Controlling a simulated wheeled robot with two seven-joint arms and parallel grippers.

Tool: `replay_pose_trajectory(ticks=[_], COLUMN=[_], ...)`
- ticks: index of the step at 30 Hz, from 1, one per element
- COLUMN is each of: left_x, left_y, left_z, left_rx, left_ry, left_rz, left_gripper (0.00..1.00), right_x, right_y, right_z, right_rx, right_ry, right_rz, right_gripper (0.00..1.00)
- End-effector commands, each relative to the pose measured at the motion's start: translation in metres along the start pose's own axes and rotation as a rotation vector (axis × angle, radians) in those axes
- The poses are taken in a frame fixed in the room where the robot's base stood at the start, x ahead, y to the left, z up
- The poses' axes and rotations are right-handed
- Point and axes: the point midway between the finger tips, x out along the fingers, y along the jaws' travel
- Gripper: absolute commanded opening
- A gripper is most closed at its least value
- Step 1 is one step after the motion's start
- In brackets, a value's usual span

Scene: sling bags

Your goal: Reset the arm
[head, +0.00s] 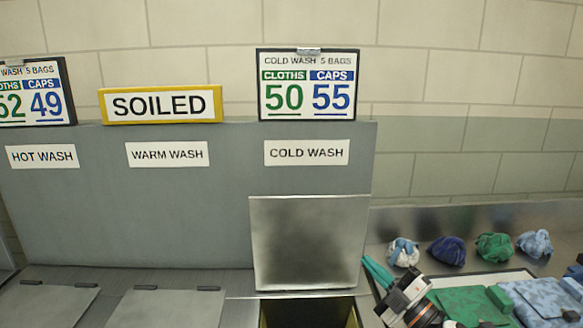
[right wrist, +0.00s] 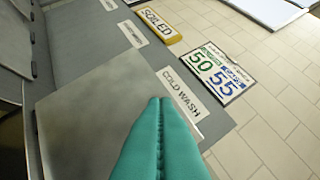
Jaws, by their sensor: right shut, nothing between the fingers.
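My right gripper (head: 376,270) shows at the lower right of the head view, with teal fingers and a white and black body. Its fingers point up and left, beside the right edge of the raised metal lid (head: 309,243) under the COLD WASH label. In the right wrist view the two teal fingers (right wrist: 160,102) lie together along their length, shut with nothing between them. The lid (right wrist: 95,110) shows behind them there. I cannot tell whether the fingers touch the lid. My left gripper is not in view.
An open chute (head: 308,313) lies below the raised lid. Two shut lids, one under WARM WASH (head: 166,306), are to the left. Several bundled caps (head: 447,250) and a tray (head: 480,279) with folded cloths (head: 472,305) are at right. A COLD WASH sign (head: 308,85) stands above.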

Motion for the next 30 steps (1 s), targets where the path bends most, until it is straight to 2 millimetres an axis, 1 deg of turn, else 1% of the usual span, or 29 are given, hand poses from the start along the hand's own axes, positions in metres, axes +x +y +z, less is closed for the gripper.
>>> replay_pose_trajectory(ticks=[1, 2, 5, 8, 9, 11, 12, 15, 18, 21, 24, 30], left_x=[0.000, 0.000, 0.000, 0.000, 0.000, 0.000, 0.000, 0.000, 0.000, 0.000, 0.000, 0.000], left_y=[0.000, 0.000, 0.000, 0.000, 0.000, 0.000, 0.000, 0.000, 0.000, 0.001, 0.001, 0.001], left_z=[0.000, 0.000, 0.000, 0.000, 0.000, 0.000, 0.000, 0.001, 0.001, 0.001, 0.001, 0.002], left_rx=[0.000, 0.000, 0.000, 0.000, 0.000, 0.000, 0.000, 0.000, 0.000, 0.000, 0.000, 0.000], left_ry=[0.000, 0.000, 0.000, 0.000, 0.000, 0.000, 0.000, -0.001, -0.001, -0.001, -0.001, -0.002], left_rz=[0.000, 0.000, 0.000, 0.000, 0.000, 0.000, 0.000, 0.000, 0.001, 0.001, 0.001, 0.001], left_gripper=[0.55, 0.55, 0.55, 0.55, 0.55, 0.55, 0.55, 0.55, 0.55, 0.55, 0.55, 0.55], right_x=[-0.011, -0.018, -0.048, -0.088, -0.107, -0.137, -0.158, -0.207, -0.246, -0.276, -0.303, -0.347], right_y=[0.015, 0.022, 0.047, 0.077, 0.090, 0.109, 0.122, 0.149, 0.168, 0.180, 0.189, 0.200], right_z=[-0.002, -0.004, -0.014, -0.019, -0.019, -0.015, -0.011, 0.005, 0.023, 0.042, 0.061, 0.100], right_rx=[0.081, 0.125, 0.270, 0.415, 0.473, 0.559, 0.615, 0.732, 0.816, 0.882, 0.936, 1.026], right_ry=[0.100, 0.163, 0.385, 0.613, 0.706, 0.844, 0.936, 1.135, 1.285, 1.401, 1.499, 1.663], right_rz=[-0.024, -0.036, -0.056, -0.046, -0.034, -0.008, 0.015, 0.081, 0.144, 0.203, 0.259, 0.368], right_gripper=[0.00, 0.00, 0.00, 0.00, 0.00, 0.00, 0.00, 0.00, 0.00, 0.00, 0.00, 0.00])
